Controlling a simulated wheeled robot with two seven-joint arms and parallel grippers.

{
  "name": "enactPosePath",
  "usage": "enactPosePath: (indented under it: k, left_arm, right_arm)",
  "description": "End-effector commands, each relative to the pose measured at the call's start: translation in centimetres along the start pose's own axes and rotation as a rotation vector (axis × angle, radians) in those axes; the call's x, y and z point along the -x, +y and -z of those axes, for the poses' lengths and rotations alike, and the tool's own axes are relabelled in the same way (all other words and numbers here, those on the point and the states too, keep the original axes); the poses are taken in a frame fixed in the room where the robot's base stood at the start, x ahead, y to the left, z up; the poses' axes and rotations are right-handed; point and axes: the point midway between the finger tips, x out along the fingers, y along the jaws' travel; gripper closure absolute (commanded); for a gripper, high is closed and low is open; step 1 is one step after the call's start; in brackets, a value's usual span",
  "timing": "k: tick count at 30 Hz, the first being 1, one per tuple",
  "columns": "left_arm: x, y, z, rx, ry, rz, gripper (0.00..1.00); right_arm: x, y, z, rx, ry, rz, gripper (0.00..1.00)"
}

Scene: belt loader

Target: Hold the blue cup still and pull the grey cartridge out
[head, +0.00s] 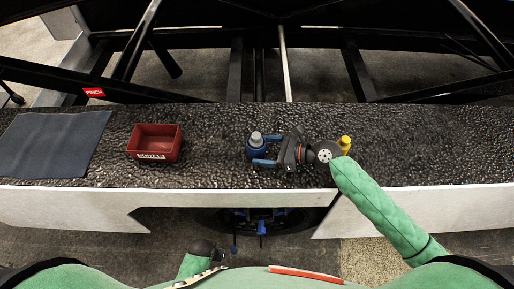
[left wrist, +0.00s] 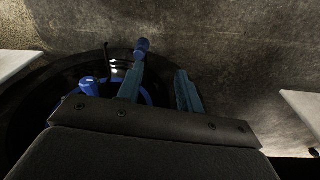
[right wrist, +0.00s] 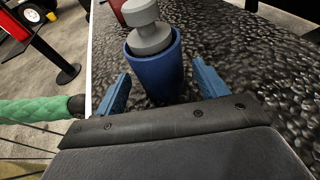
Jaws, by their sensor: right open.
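The blue cup (head: 257,153) stands upright on the dark, bumpy belt, right of the red box. The grey cartridge (head: 256,138) sits in its top, with its knob and upper part above the rim. Both also show in the right wrist view, the blue cup (right wrist: 156,78) and the grey cartridge (right wrist: 149,36). My right gripper (head: 266,150) reaches the cup from the right. Its blue fingers are apart, one on each side of the cup, with gaps in the right wrist view. My left gripper (left wrist: 158,88) is open and empty, low in front of the belt.
A red box (head: 155,157) stands left of the cup, and a dark grey mat (head: 50,145) lies at the far left. A small yellow object (head: 345,142) is behind my right wrist. The belt (head: 215,150) between box and cup is clear. A pale edge (head: 90,197) runs along its front.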

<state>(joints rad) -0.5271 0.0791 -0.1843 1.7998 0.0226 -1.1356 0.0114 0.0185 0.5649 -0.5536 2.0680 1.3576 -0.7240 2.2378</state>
Motion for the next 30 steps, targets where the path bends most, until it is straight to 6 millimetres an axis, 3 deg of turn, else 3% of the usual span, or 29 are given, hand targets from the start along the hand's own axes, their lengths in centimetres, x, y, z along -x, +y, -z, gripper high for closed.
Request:
enactPosePath:
  k: [4, 12, 25, 30]
  left_arm:
    - [-2.0, -0.7, -0.9, -0.005, -0.006, 0.009, 0.64]
    - [-4.0, -0.9, -2.0, -0.004, -0.006, 0.011, 0.64]
    - [-4.5, -1.0, -2.2, -0.003, -0.004, 0.012, 0.64]
    - [-4.5, -0.9, -2.2, -0.002, -0.003, 0.011, 0.64]
  right_arm:
    - [-0.8, 0.0, -0.2, 0.000, -0.001, 0.001, 0.28]
    - [-1.7, -0.1, -0.1, 0.001, -0.001, 0.001, 0.28]
    - [-2.0, 0.0, 0.0, 0.001, -0.001, 0.000, 0.28]
    - [-2.0, 0.0, 0.0, 0.001, -0.001, 0.000, 0.58]
